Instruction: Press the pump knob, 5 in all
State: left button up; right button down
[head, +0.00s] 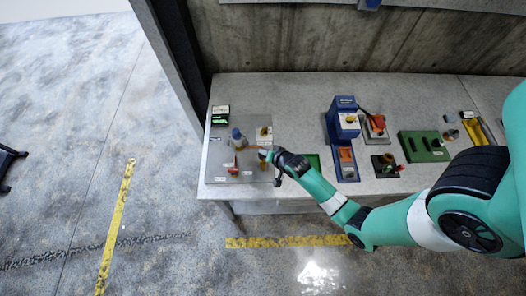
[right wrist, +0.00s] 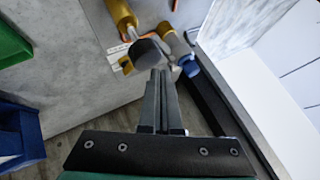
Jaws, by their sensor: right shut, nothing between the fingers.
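My right gripper (head: 264,155) is over the right part of a dark grey plate (head: 249,175) at the left end of the bench. In the right wrist view its narrow fingers (right wrist: 158,76) are shut together and empty. A round dark grey knob (right wrist: 147,52) on a brass-coloured body (right wrist: 121,16) is just beyond the fingertips; it looks like the pump knob. I cannot tell whether the fingers touch it. A blue-topped fitting (head: 237,136) stands on the plate; a blue cap (right wrist: 190,69) shows right of the fingertips in the wrist view. My left gripper is out of view.
A red-handled part (head: 234,169) and a yellow part (head: 264,132) are on the same plate. A small green-lit display (head: 221,119) stands behind it. A blue press-like device (head: 346,116) and a green block (head: 424,146) stand further right. A concrete wall (head: 300,43) closes the back.

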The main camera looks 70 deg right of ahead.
jog(key=shift+r, duration=0.15)
notch_tip(320, 180, up, 5)
jog(key=p, duration=0.5)
dwell(2.5)
